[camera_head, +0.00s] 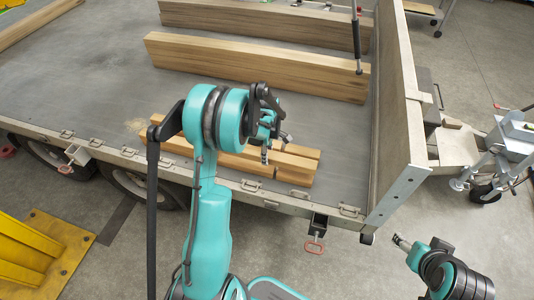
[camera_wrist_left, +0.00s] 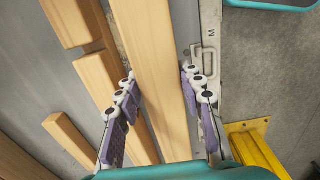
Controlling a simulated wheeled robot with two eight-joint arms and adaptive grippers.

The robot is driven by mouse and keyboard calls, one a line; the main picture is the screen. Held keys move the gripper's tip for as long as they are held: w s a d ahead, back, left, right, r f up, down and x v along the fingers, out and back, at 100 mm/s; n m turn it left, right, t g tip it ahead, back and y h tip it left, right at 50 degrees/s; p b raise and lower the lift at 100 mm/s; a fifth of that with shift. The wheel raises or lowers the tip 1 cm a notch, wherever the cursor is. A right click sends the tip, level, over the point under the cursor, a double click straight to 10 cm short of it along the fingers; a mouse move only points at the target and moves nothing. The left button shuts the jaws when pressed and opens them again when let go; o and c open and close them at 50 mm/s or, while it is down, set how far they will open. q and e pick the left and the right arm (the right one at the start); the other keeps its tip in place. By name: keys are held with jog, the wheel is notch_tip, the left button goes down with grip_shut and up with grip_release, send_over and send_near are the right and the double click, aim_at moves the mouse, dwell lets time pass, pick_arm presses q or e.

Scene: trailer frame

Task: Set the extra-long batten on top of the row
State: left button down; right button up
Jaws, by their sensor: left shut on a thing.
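In the left wrist view a long, pale wooden batten (camera_wrist_left: 150,45) runs from the top of the picture down between the fingers of my left gripper (camera_wrist_left: 163,112), which is shut on it. Other pale battens of the row (camera_wrist_left: 100,80) lie below and to its left. In the head view the row (camera_head: 296,168) lies near the front edge of the trailer bed, under my left gripper (camera_head: 266,148). My left arm hides part of it, and I cannot tell there how high the held batten is. My right gripper (camera_head: 401,242) is empty off the trailer's front right; its jaws are too small to judge.
Two thick brown beams lie across the bed, the nearer (camera_head: 260,66) behind my left arm. The trailer's upright end board (camera_head: 398,125) stands to the right. Metal latches line the front edge. A yellow steel piece (camera_head: 40,255) stands on the floor at lower left.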

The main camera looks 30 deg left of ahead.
aim_at(267, 168)
pick_arm(q)
jog(key=shift+f+b, duration=1.2)
jog(key=shift+f, duration=1.05)
jog(key=shift+f+b, duration=0.45)
jog(key=c, duration=0.9)
grip_release()
jog(key=shift+r, duration=0.1)
notch_tip(267, 168, up, 12)
jog(key=shift+f, duration=0.1)
